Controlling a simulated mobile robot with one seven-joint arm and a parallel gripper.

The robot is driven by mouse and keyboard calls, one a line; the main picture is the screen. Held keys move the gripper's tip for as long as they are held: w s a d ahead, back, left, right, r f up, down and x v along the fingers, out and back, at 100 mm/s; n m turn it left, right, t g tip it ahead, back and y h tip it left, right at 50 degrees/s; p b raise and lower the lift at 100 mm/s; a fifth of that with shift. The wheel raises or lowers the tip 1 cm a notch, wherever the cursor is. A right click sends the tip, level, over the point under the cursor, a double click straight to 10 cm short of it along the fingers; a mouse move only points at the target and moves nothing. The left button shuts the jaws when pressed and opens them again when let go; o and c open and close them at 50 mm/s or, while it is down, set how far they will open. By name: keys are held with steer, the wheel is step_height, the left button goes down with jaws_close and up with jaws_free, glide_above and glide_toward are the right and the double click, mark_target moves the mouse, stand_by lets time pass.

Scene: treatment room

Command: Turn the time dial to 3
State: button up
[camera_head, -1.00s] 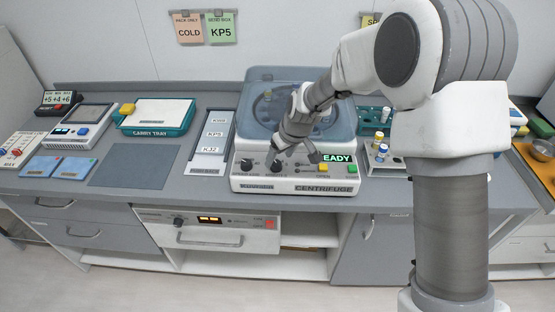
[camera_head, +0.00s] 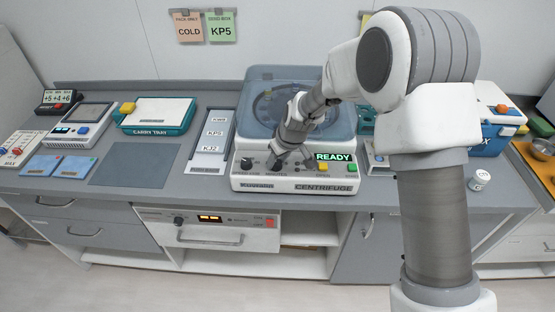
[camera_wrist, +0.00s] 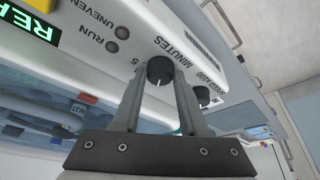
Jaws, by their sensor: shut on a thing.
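The time dial (camera_wrist: 160,70), a dark round knob marked MINUTES with a white pointer line, is on the white front panel of the centrifuge (camera_head: 325,187). My gripper (camera_wrist: 160,88) has one finger on each side of the dial and is shut on it. The pointer faces the gripper's palm side, and a 5 shows on the panel beside the dial; other numbers are hidden or too small. In the head view my gripper (camera_head: 279,161) is at the right one of the two knobs. The speed dial (camera_head: 246,164) is to its left.
The clear blue lid (camera_head: 258,112) is behind. A label rack (camera_head: 211,145) stands left, and a white jar (camera_head: 479,180) is at right.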

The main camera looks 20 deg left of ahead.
jaws_close()
steer(key=m+t, duration=0.1)
steer(key=m, duration=0.1)
steer(key=shift+s+a+m+h+b, duration=0.1)
steer(key=shift+m+h+b, duration=0.25)
steer(key=shift+m+h, duration=0.55)
steer(key=shift+m, duration=1)
steer(key=o, duration=1)
jaws_free()
steer(key=shift+o, duration=0.2)
